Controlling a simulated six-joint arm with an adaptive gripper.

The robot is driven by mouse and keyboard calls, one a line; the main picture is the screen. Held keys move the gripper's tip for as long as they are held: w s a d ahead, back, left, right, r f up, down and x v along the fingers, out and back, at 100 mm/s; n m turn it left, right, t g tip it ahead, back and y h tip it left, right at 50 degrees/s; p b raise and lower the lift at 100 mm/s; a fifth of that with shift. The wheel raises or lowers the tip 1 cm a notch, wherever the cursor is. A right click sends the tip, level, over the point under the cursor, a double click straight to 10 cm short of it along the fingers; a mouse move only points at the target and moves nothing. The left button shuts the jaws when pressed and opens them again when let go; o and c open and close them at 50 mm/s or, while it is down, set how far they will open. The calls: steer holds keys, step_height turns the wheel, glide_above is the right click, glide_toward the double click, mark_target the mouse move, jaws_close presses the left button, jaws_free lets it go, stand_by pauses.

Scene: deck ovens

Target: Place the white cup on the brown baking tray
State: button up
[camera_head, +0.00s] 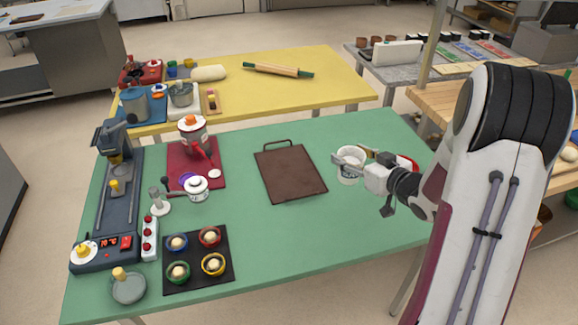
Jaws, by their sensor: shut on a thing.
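The white cup (348,177) is at the right of the green table, at the end of my arm. My gripper (344,161) is shut on the cup at its upper part and reaches it from the right. The cup looks upright; I cannot tell how high it is above the table. The brown baking tray (288,175) lies flat and empty on the green table, just left of the cup. The tray has a handle loop at its far edge.
A red mat (180,178) with a red-and-white pot (194,134) lies left of the tray. A dark mat (225,272) with several coloured rings is at the front. A red-and-white thing (405,162) sits partly behind my gripper. The table's front right is clear.

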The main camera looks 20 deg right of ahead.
steer(key=w+a+y, duration=0.1)
steer(key=w+a, duration=0.7)
steer(key=a, duration=0.4)
steer(key=shift+w+a+r+n, duration=0.15)
steer(key=shift+w+r+n, duration=0.05)
steer(key=shift+r+n, duration=0.2)
steer(key=shift+f, duration=0.15)
steer(key=shift+f, duration=3)
steer(key=shift+f, duration=1.85)
steer(key=shift+f, duration=0.15)
